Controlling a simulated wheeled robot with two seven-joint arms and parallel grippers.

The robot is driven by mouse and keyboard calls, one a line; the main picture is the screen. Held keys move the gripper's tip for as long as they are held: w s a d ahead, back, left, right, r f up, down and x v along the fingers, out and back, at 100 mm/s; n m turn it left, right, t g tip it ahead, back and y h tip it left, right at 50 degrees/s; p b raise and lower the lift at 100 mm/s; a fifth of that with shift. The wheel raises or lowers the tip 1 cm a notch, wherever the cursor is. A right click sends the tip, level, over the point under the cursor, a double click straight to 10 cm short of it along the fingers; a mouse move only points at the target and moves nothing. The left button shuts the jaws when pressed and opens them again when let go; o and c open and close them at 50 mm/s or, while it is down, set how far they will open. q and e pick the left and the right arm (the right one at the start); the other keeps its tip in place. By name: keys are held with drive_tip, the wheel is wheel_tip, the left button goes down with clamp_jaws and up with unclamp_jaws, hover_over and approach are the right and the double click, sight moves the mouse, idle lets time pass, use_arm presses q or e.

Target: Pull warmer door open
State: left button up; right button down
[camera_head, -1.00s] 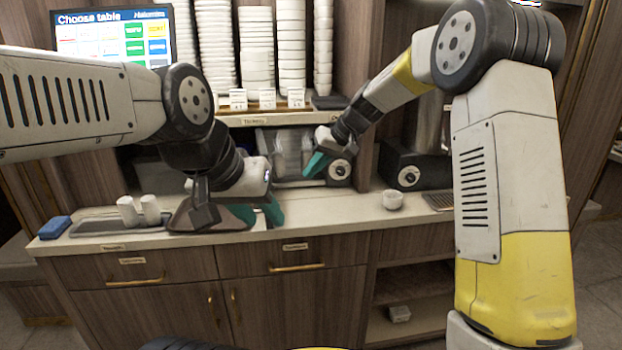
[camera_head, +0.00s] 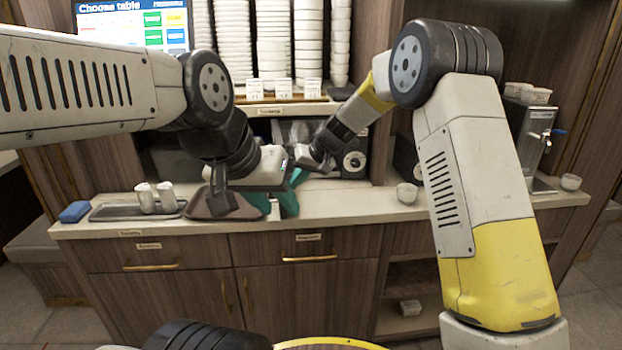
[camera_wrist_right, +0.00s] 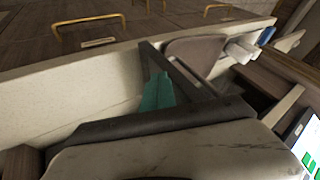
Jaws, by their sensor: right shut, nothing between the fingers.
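The warmer (camera_head: 355,145), a dark box with a round knob, stands in the niche under the shelf in the head view. Its front left of the knob is mostly hidden by my right gripper and wrist, so I cannot tell how its door stands. My right gripper (camera_head: 300,177) is shut and empty in front of the warmer. Its teal fingers also show in the right wrist view (camera_wrist_right: 158,92), above the counter and beside a dark bar I cannot identify. My left gripper (camera_head: 273,203) is low over the counter, its teal fingers apart, close to the right gripper.
A brown tray (camera_head: 200,206) lies under my left gripper. White cups (camera_head: 155,198) on a dark tray and a blue sponge (camera_head: 75,212) are further left. A small white bowl (camera_head: 407,193) stands right of the warmer. Stacked white dishes (camera_head: 272,45) fill the shelf above.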

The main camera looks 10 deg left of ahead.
drive_tip(key=a, duration=0.1)
drive_tip(key=s+a, duration=0.1)
drive_tip(key=a, duration=0.1)
drive_tip(key=s+a, duration=0.1)
drive_tip(key=shift+a, duration=0.15)
idle(0.4)
